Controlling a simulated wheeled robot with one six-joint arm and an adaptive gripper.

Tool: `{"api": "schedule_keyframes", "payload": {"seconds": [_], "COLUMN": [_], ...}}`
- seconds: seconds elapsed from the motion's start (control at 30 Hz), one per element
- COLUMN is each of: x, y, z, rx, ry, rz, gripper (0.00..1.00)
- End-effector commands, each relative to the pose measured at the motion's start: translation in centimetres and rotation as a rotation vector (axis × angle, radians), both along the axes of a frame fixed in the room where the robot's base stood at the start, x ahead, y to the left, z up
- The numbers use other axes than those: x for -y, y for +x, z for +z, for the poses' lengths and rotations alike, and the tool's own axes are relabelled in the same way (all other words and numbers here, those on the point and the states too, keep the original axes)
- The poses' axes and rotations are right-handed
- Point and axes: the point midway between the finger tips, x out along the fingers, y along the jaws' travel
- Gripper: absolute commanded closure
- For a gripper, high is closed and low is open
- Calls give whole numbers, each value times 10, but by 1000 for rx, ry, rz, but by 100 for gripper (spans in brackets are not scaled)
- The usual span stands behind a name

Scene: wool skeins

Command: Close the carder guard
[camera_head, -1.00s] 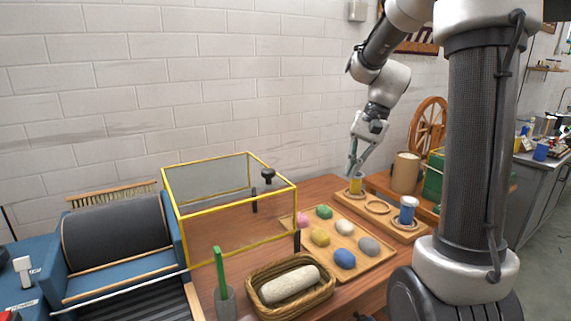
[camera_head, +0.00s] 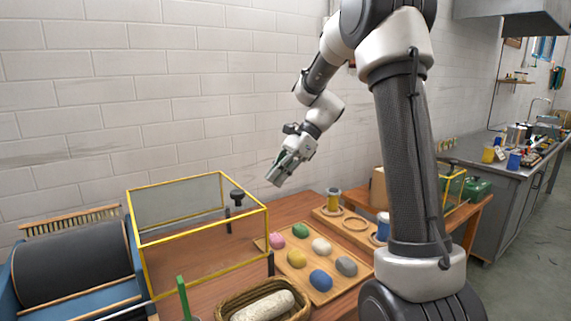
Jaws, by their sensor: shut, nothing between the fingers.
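The carder guard (camera_head: 204,236) is a clear box with a yellow frame, standing on the wooden table to the right of the carder. A black knob (camera_head: 237,195) is on its right side. The carder (camera_head: 72,262) is a dark drum in a blue housing at the left edge, partly cut off; the guard does not cover the drum. My gripper (camera_head: 276,181) is shut and empty, in the air to the right of the knob and apart from it.
A wooden tray (camera_head: 298,283) with several coloured wool balls lies right of the guard. A basket (camera_head: 224,301) with a pale roll and a green-handled tool (camera_head: 184,297) stand in front. A spool rack (camera_head: 337,226) is farther right. The wall is behind.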

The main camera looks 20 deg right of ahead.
Motion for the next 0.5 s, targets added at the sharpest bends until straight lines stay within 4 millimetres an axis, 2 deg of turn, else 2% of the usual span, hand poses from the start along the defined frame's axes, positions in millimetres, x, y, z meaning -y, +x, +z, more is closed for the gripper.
{"api": "schedule_keyframes", "payload": {"seconds": [0.13,0.3,0.5], "x": [-21,-45,-56], "y": [-1,-2,-2], "z": [-21,-22,-24], "rx": [-3,1,1], "ry": [1,0,0], "rz": [3,2,1], "gripper": [100,100,100]}}
